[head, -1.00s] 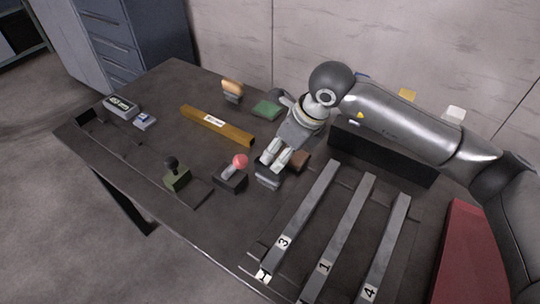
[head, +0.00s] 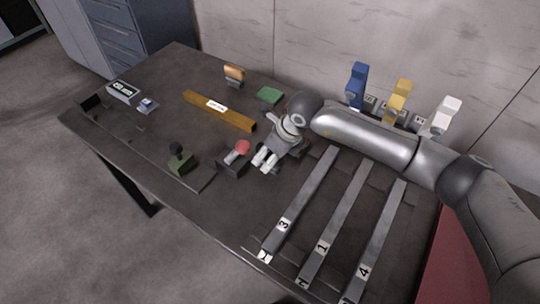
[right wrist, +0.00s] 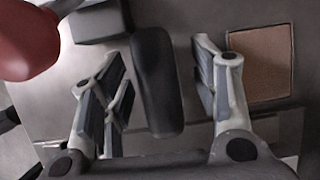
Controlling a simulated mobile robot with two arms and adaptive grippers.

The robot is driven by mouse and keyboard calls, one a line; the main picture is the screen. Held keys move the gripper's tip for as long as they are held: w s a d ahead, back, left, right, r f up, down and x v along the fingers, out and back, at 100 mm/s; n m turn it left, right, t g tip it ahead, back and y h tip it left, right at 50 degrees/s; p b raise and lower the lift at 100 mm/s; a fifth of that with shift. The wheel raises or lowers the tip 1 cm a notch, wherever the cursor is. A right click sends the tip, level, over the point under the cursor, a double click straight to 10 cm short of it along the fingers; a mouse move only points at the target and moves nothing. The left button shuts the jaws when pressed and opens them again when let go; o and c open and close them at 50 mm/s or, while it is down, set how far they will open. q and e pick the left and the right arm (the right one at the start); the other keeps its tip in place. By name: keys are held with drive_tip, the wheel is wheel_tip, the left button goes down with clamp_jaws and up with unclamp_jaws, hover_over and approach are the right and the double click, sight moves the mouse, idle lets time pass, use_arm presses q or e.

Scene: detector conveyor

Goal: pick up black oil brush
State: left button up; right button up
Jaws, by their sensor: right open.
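In the right wrist view the black oil brush (right wrist: 157,85) appears as a long, rounded black piece lying between the two fingers of my right gripper (right wrist: 158,95). The fingers stand apart on either side of it and I see no clear contact. In the head view my right gripper (head: 265,162) is low over the table, right of the red-knobbed block, and its fingers and wrist hide the brush there. My left gripper is in neither view.
A red knob (head: 242,147) stands close left of the gripper; a brown square pad (right wrist: 257,62) lies to its right in the wrist view. Numbered metal bars (head: 322,247) lie at right. A yellow beam (head: 235,114) and green block (head: 270,95) lie farther back.

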drive_tip(key=shift+c, duration=0.8)
drive_tip(key=c, duration=1)
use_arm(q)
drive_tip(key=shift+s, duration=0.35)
use_arm(e)
drive_tip(key=shift+r, duration=0.2)
